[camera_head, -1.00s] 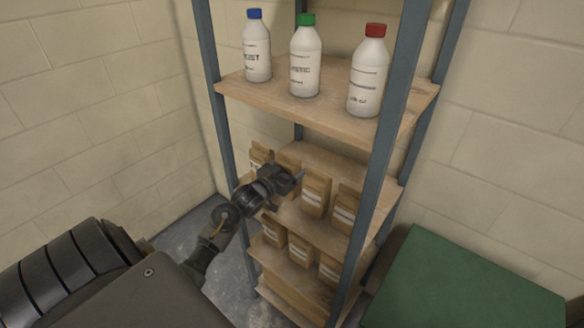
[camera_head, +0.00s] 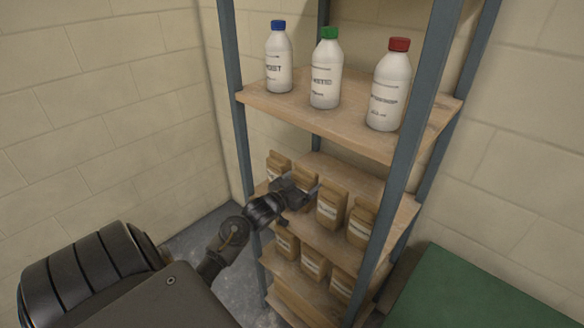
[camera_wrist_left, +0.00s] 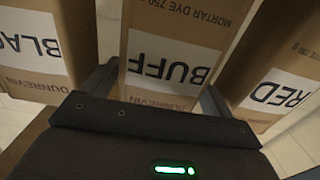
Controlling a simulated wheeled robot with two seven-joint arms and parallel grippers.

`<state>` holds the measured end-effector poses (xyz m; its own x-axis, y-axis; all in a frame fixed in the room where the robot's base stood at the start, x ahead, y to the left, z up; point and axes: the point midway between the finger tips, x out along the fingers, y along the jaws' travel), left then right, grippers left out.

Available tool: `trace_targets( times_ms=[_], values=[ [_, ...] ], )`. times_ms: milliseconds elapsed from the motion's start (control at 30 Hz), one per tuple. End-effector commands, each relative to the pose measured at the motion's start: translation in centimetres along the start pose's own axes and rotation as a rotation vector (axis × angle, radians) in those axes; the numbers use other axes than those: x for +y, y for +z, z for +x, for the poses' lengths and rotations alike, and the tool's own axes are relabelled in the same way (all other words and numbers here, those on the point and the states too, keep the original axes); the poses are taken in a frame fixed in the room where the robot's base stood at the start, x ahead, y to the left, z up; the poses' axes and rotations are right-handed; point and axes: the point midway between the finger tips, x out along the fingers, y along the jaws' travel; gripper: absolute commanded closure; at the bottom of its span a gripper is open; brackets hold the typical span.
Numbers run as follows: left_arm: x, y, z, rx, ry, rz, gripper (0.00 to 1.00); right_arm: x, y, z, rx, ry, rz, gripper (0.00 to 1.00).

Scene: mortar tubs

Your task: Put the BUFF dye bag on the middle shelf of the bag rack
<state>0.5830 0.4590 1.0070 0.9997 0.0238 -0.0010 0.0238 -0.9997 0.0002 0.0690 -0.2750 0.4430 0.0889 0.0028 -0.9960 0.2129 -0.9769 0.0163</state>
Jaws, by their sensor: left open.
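The BUFF dye bag (camera_wrist_left: 170,65), brown paper with a white label, is in the middle of the left wrist view. In the head view it appears to be the bag (camera_head: 304,172) behind my gripper, standing on the middle shelf (camera_head: 345,172) of the bag rack (camera_head: 404,135). My left gripper (camera_head: 309,190) is open, with one finger on each side of the BUFF bag. It also shows in the left wrist view (camera_wrist_left: 160,88). I cannot tell whether the fingers touch the bag. My right gripper is not in view.
The BLACK bag (camera_wrist_left: 35,45) and the RED bag (camera_wrist_left: 272,75) stand close on either side. Three bottles, one of them blue-capped (camera_head: 279,60), stand on the upper shelf. More bags (camera_head: 313,262) stand on the shelf below. A green surface (camera_head: 480,290) is at lower right.

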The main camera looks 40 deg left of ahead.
Motion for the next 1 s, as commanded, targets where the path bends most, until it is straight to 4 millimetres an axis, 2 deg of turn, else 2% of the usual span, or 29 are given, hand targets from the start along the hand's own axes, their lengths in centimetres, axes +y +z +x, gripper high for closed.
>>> trace_targets(
  times_ms=[200,433,600,1000],
  values=[
    [0.1,0.4,-4.9,-0.004,0.001,0.003,0.14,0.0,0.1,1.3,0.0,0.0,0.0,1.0],
    [0.0,0.2,-8.7,-0.002,0.001,0.0,0.14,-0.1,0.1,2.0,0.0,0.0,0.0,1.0],
    [0.0,0.1,-10.0,-0.001,0.001,0.0,0.14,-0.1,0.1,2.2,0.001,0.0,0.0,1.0],
    [0.0,0.0,-10.1,0.0,0.001,0.0,0.14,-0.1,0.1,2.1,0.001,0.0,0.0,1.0]
  ],
)
